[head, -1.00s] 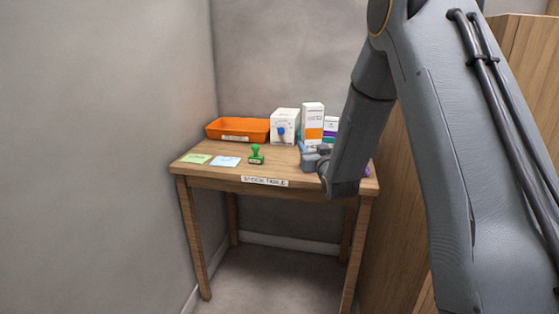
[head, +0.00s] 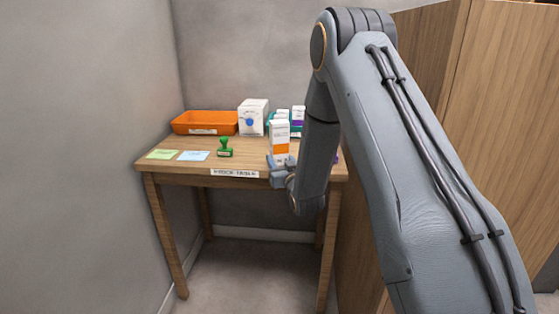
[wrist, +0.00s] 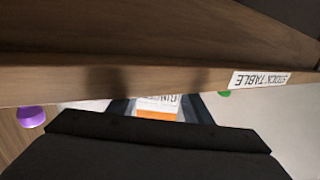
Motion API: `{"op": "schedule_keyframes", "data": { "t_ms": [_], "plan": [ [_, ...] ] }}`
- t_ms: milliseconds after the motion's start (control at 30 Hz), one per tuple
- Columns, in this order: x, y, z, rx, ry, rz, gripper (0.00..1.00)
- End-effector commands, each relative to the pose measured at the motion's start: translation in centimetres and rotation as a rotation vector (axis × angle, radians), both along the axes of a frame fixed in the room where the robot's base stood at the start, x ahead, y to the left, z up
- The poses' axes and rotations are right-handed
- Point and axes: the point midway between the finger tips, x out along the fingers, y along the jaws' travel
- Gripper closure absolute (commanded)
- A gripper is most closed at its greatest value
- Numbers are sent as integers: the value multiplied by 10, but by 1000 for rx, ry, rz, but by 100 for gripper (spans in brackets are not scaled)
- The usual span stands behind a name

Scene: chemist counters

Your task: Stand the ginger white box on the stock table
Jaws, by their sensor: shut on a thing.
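The ginger white box (head: 281,134), white with an orange band, is upright at the right front of the stock table (head: 253,157). My gripper (head: 281,163) is shut on its lower part, at the table's front edge. In the wrist view the box (wrist: 157,106) shows its orange band and part of its lettering between the dark fingers. I cannot tell whether its base touches the tabletop. The table's front edge and its upside-down label (wrist: 259,79) cross the wrist view.
An orange tray (head: 205,123) and a white box with a blue dot (head: 253,117) stand at the back. Several boxes stand behind the ginger box. A purple round thing (wrist: 31,117) shows in the wrist view.

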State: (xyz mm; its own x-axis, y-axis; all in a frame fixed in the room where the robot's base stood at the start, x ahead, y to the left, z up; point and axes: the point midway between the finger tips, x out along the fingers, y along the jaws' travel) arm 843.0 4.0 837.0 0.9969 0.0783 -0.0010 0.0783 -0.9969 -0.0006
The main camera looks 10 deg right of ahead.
Motion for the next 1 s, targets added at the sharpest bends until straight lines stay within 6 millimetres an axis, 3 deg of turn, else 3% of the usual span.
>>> {"op": "schedule_keyframes", "data": {
  "t_ms": [300, 333, 433, 800, 1000],
  "plan": [
    [0, 0, -2, 0, -2, 0, 79],
    [0, 0, -2, 0, -1, 0, 52],
    [0, 0, -2, 0, -1, 0, 36],
    [0, 0, 3, 0, -1, 0, 36],
    [-29, -3, 1, 0, 1, 0, 36]
  ]
}}
